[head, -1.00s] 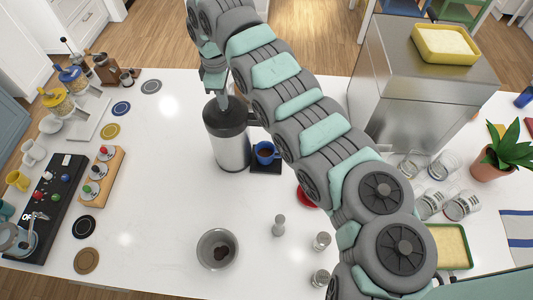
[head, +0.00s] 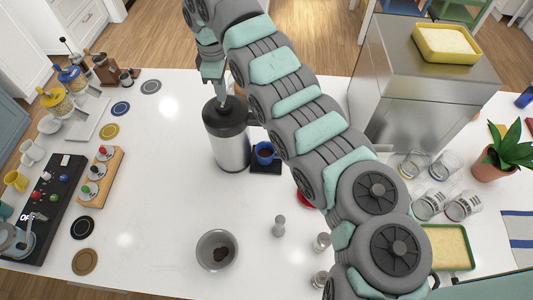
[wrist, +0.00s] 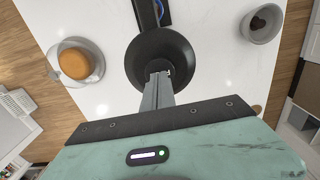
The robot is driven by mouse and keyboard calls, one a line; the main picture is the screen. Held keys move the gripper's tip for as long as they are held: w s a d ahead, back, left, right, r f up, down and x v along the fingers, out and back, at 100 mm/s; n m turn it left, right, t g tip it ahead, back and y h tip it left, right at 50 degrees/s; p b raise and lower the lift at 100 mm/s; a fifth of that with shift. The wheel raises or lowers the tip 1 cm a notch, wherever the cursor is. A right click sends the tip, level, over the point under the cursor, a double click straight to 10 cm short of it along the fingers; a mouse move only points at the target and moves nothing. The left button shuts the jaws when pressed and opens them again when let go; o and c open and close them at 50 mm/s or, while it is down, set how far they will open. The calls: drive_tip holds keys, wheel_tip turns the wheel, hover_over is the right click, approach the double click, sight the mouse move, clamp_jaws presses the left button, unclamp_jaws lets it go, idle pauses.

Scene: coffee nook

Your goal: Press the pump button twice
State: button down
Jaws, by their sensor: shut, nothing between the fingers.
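The pump pot (head: 230,145) is a steel cylinder with a black top, upright on the white counter. In the wrist view its round black lid (wrist: 145,50) lies under my fingers, with a small raised piece, likely the pump button, at their tips. My gripper (head: 221,104) is shut and empty, pointing down at the middle of the lid; its fingers also show in the wrist view (wrist: 159,78). The fingertips are at or just above the lid's centre; whether they touch the button cannot be told. The fingers partly hide the button.
A blue mug (head: 266,147) of dark drink stands on a black tray (head: 266,168) close to the pot's right. A grey bowl (head: 217,239) and a small metal tamper-like piece (head: 279,225) stand nearer. A steel box (head: 395,110) is at right. Counter left of the pot is clear.

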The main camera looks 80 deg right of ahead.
drive_tip(key=shift+f, duration=0.2)
drive_tip(key=shift+f+b, duration=1.4)
drive_tip(key=shift+b, duration=0.15)
drive_tip(key=shift+r+p, duration=0.7)
drive_tip(key=shift+r, duration=0.9)
drive_tip(key=shift+r+p, duration=1.25)
drive_tip(key=shift+r, duration=1.75)
